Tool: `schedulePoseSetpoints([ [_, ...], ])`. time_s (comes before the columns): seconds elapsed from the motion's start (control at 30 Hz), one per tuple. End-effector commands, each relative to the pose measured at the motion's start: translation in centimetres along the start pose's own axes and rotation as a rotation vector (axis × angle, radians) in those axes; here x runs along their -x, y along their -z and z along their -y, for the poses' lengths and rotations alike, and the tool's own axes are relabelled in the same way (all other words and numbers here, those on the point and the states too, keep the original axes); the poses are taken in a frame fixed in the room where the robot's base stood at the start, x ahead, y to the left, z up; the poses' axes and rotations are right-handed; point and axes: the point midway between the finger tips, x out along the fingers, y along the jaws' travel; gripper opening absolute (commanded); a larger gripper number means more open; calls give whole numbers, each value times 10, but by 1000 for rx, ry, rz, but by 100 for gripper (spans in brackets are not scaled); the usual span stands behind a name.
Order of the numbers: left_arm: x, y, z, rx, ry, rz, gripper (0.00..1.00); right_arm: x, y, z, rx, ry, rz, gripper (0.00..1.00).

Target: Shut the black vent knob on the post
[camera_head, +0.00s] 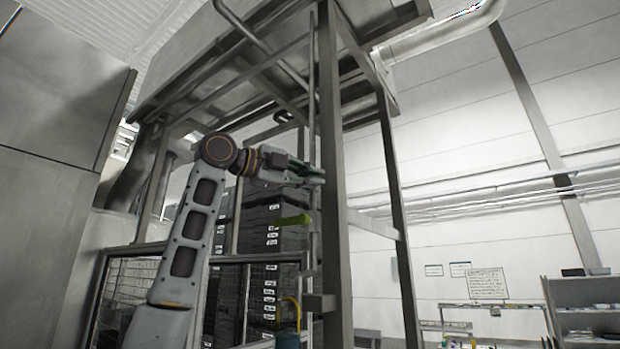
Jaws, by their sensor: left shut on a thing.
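My left gripper (311,173) is raised at the thin upright pipe (312,110) beside the grey post (333,150). Its fingers are closed at the pipe's height above the yellow-green handle. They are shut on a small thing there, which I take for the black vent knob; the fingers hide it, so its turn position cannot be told. A yellow-green lever handle (291,221) sits below the gripper, apart from it. My right gripper is not in view.
A steel frame with a platform overhead surrounds the post. Dark stacked crates (273,250) stand behind a mesh guard (250,290). A teal object (287,339) is low near the post. Shelves (585,310) stand at the far right. The air left of the gripper holds my own arm.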

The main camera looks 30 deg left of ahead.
Motion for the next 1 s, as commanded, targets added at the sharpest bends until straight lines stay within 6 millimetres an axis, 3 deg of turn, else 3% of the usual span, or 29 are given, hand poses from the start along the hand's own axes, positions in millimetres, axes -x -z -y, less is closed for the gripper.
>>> schedulePoseSetpoints([
  [0.3, -2, 0, -3, -3, -8, 0, 0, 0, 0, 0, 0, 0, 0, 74],
  [0.33, -2, 0, -3, -3, -8, 0, 11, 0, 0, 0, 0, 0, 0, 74],
  [0.5, -1, 0, -2, -2, -6, 0, 32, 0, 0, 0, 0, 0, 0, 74],
  [1.0, 6, 0, 0, -2, 0, 1, 32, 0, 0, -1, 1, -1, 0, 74],
])
